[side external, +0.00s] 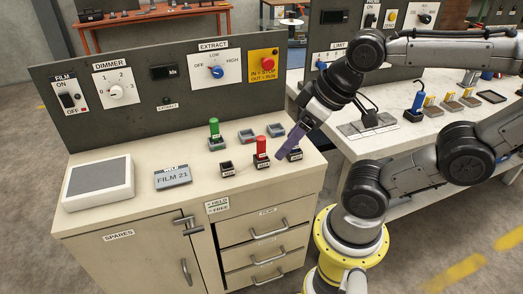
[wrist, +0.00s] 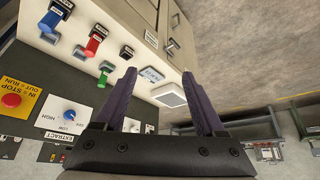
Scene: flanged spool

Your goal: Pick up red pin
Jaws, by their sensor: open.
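The red pin (side external: 261,146) stands upright in a small black labelled holder (side external: 263,164) on the cream cabinet top. In the wrist view the red pin (wrist: 93,46) is left of both fingers. My gripper (side external: 283,155) has purple fingers pointing down and left, just right of the red pin in the side view. It partly covers another black holder there. In the wrist view my gripper (wrist: 158,76) has its fingers wide apart with nothing held between them.
A green pin (side external: 214,127) stands behind and left of the red one. A blue pin (wrist: 62,6) shows in the wrist view. A control panel (side external: 130,118) rises behind.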

